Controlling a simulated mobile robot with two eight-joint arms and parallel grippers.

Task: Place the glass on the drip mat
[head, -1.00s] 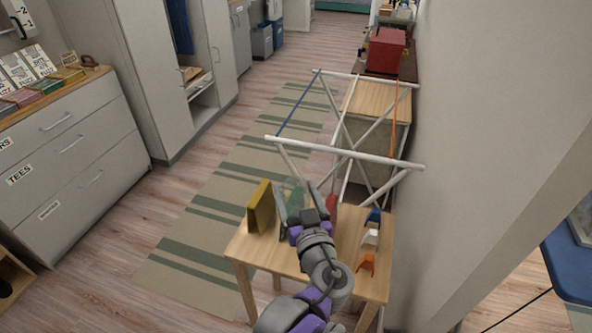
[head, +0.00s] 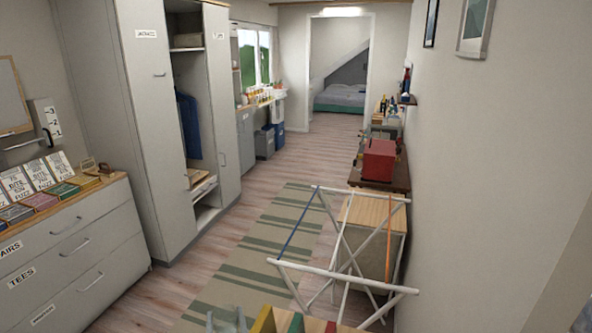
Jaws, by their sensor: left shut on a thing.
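My left gripper (head: 226,321) shows at the bottom edge, left of centre, cut off by the frame. Its two grey fingertips point up, with a faint see-through patch between them. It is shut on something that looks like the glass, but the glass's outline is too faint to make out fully. I cannot make out the drip mat. My right gripper is out of view.
At the bottom edge, a yellow upright piece (head: 263,319) stands right of the gripper on the small wooden table, mostly cut off. A white drying rack (head: 345,272) stands beyond. Drawers (head: 75,250) are at the left; a striped rug (head: 262,237) covers the floor.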

